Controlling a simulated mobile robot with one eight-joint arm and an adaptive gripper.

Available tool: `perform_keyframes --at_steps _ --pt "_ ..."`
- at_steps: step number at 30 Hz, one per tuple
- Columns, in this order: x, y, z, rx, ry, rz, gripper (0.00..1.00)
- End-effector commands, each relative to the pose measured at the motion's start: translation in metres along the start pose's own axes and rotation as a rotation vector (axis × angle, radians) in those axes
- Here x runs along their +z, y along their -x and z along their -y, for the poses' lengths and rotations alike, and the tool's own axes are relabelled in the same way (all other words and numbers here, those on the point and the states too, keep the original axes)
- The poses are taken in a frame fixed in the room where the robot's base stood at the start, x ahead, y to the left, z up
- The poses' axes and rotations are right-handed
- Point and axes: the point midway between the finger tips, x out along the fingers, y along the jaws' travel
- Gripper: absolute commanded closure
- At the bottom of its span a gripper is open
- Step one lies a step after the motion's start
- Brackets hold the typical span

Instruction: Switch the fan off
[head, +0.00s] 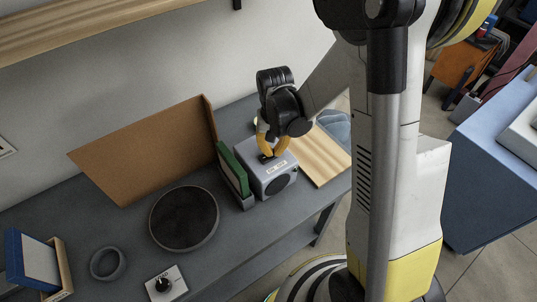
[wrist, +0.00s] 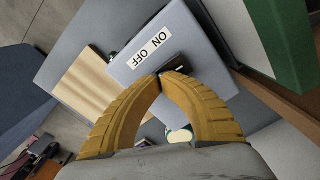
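The fan is a light grey box (head: 276,182) on the dark bench, with a round black grille on its front. A white label reading ON and OFF lies on its top; it shows clearly in the wrist view (wrist: 150,48). A small black switch (wrist: 182,69) sits by the label, partly hidden by my fingertips. My gripper (head: 268,153) is over the top of the box. In the wrist view its yellow fingers (wrist: 160,77) arch together and their tips meet beside the switch. I cannot tell whether the tips touch the switch or which way it is set.
A green-and-grey upright item (head: 233,172) stands close left of the fan, before a brown panel (head: 150,150). A wooden board (head: 322,156) lies to the right. A round dark tray (head: 184,218) and a small knob box (head: 166,285) are further left.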

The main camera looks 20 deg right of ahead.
Motion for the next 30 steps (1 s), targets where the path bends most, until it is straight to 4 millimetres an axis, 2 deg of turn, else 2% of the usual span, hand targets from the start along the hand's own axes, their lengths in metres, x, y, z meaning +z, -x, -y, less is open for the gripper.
perform_keyframes --at_steps 24,30 --pt "0.000 0.068 0.000 0.000 0.000 0.000 1.00" --pt "0.000 0.070 0.000 0.000 0.000 0.000 1.00"
